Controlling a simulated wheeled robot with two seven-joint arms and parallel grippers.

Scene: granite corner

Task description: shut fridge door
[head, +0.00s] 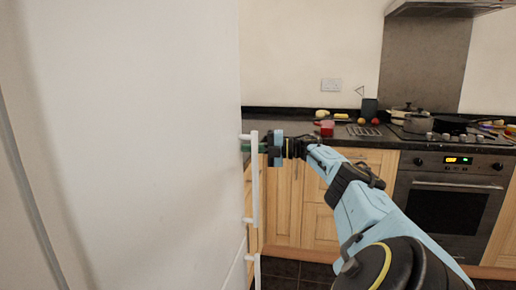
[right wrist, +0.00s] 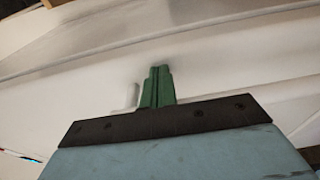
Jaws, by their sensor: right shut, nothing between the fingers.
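The fridge door (head: 140,130) is a large white panel filling the left of the head view. A white vertical bar handle (head: 255,190) stands out from its right edge, and another handle (head: 257,272) starts below it. My right gripper (head: 246,148) is shut and empty, its green fingers pointing left at the door edge. They cross behind the upper part of the bar in this view; I cannot tell whether they touch it. In the right wrist view the closed green fingers (right wrist: 158,87) point at a white surface (right wrist: 100,50). My left gripper is out of view.
A dark counter (head: 290,122) runs behind, with wooden cabinets (head: 285,195) below. A red pot (head: 326,128) and food sit on it. An oven (head: 450,205) with pans on its hob stands at the right. Dark floor (head: 300,272) shows below.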

